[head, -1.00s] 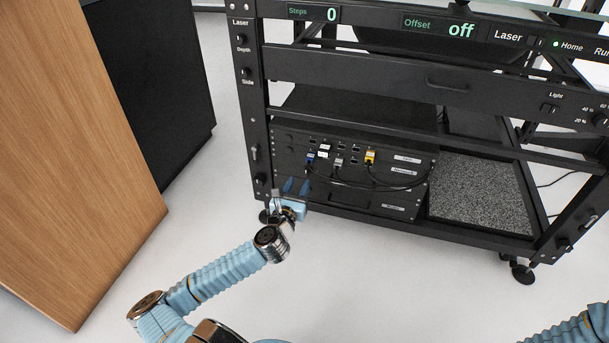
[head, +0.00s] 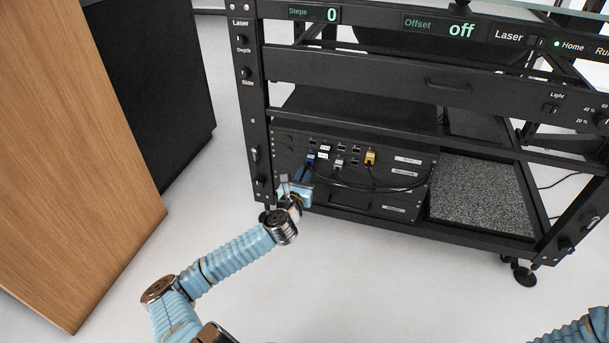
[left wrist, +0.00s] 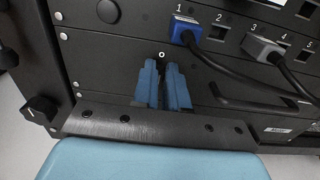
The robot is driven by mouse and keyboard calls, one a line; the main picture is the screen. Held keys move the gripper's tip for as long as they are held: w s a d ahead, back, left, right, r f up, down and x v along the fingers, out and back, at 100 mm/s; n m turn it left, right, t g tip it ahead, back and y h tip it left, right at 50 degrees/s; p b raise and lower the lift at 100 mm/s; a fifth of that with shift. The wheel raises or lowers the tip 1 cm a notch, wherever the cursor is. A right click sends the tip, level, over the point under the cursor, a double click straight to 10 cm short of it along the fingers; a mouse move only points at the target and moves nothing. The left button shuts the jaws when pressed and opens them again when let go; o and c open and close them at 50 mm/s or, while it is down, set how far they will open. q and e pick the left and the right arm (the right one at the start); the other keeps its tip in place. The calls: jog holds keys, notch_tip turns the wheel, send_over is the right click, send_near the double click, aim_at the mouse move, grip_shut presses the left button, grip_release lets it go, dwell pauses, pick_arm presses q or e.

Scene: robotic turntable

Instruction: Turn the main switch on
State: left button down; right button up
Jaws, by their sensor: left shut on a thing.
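The black equipment panel (head: 340,165) sits low in the rack at the left in the head view. In the left wrist view, a small white ring or "0" mark (left wrist: 161,54) shows on the panel front, left of the blue plug. My left gripper (head: 303,176) is at the lower left of this panel. In the left wrist view its two blue fingers (left wrist: 163,78) are close together just below the mark, shut on a small part there, seemingly the main switch. The fingers hide most of it, so its position cannot be read. My right gripper is out of view.
A blue plug (left wrist: 186,30) and a grey plug (left wrist: 262,48) with black cables are close to the right of the fingers. A yellow plug (head: 370,158) is further right. The wooden cabinet (head: 70,150) stands left, with clear floor between.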

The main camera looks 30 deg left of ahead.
pick_arm(q)
jog(key=shift+m, duration=0.3)
jog(key=shift+w+d+f+m+p, duration=0.1)
jog(key=shift+d+f+m+p, duration=0.35)
jog(key=shift+m, duration=2.4)
jog(key=shift+w+d+f+m+p, duration=0.15)
jog(key=shift+m+p, duration=0.55)
jog(key=shift+m, duration=2.2)
jog(key=shift+s+d+f+m+p, duration=0.1)
jog(key=shift+d+f+m+p, duration=0.35)
jog(key=shift+m, duration=2.4)
jog(key=shift+a+r, duration=0.1)
jog(key=shift+a, duration=0.1)
jog(key=c, duration=1.2)
grip_release()
jog(key=shift+o, duration=0.2)
